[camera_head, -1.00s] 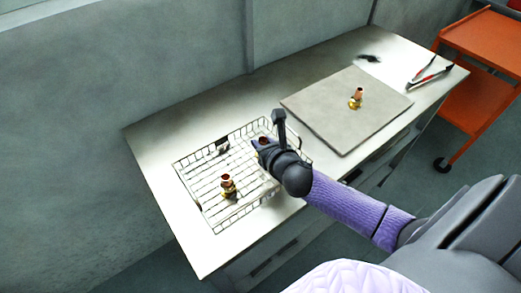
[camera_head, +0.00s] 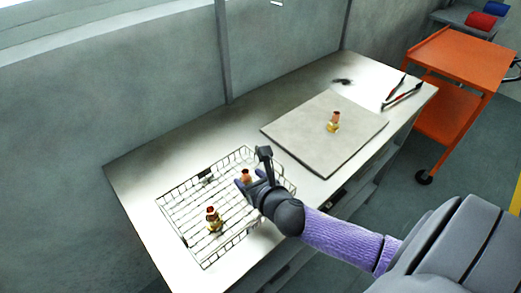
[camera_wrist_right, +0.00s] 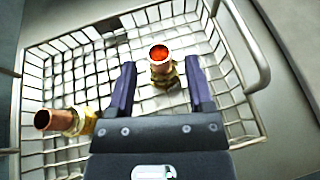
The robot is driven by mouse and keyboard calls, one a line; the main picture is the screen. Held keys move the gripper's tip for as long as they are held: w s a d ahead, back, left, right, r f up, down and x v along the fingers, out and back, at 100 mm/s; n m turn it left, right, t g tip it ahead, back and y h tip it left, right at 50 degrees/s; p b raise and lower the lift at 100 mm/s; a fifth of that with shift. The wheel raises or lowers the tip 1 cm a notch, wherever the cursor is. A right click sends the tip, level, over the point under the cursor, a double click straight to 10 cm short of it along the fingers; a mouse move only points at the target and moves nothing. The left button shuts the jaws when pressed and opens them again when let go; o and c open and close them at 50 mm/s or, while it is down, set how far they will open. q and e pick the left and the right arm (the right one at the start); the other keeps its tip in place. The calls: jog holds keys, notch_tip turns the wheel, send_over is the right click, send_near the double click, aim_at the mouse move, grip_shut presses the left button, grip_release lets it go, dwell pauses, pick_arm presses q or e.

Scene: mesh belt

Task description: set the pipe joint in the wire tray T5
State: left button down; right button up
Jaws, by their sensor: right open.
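The wire tray (camera_head: 188,208) lies on the left part of the bench. My right gripper (camera_head: 252,168) is over its right part, fingers open. A copper and brass pipe joint (camera_head: 245,176) stands between the fingertips; in the right wrist view this joint (camera_wrist_right: 161,70) stands upright over the mesh, with a gap to each finger. A second pipe joint (camera_head: 214,220) is in the tray's near left part; it also shows at left in the right wrist view (camera_wrist_right: 65,122). A third pipe joint (camera_head: 334,122) stands on the grey mat (camera_head: 310,150). My left gripper is out of view.
Red-handled tongs (camera_head: 402,94) and a small dark item (camera_head: 342,82) lie at the bench's far right end. An orange cart (camera_head: 465,62) stands beyond it. The tray's wire walls and handle (camera_wrist_right: 262,60) surround the gripper's work area. The bench left of the tray is clear.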

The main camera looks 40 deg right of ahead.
jog(key=p+v, duration=0.1)
jog(key=v, duration=0.8)
jog(key=shift+p, duration=0.35)
jog(key=shift+s+r, duration=0.1)
dwell(0.6)
